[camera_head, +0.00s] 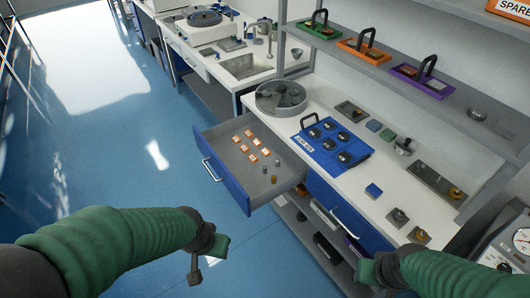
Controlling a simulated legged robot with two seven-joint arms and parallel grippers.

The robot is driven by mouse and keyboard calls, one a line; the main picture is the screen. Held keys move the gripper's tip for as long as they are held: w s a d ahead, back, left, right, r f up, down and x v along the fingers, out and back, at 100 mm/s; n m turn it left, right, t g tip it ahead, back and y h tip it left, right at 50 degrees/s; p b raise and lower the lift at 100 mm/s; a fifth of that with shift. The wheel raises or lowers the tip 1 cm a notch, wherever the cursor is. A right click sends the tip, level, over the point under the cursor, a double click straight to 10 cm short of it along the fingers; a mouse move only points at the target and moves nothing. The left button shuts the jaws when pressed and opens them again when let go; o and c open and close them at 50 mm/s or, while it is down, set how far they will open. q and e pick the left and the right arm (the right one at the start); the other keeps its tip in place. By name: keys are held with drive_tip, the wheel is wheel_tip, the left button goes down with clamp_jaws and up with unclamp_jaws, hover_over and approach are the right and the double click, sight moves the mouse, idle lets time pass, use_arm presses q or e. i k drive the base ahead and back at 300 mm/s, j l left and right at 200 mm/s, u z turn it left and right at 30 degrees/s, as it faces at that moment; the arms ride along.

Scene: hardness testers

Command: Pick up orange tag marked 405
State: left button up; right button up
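Several small orange tags with pale labels lie in the open drawer (228,150), in two rough rows; one is this tag (253,159). Their numbers are too small to read, so I cannot tell which is marked 405. My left gripper (209,262) is in front of and below the drawer, away from the tags. Its two fingers are apart with nothing between them. My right gripper (372,275) is at the bottom, right of the drawer and low by the counter front; its fingers are partly hidden by its own arm.
Small metal pieces (274,179) share the drawer. The white counter (312,106) above holds a round grey tray (281,98), a blue tray (334,144) with dark knobs, and small blocks. A shelf with coloured trays overhangs it. Blue floor (130,170) is clear at left.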

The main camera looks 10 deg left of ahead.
sight(265, 151)
drive_tip(key=i+j, duration=0.6)
drive_tip(key=j, duration=0.2)
drive_tip(key=i+j, duration=0.25)
drive_tip(key=j, duration=0.15)
drive_tip(key=i+j+z, duration=0.1)
drive_tip(key=i+j, duration=0.5)
drive_tip(key=j, duration=0.2)
drive_tip(key=i+j, duration=0.25)
drive_tip(key=j, duration=0.2)
drive_tip(key=i+j, duration=0.3)
drive_tip(key=j+z, duration=0.05)
drive_tip(key=j, duration=0.05)
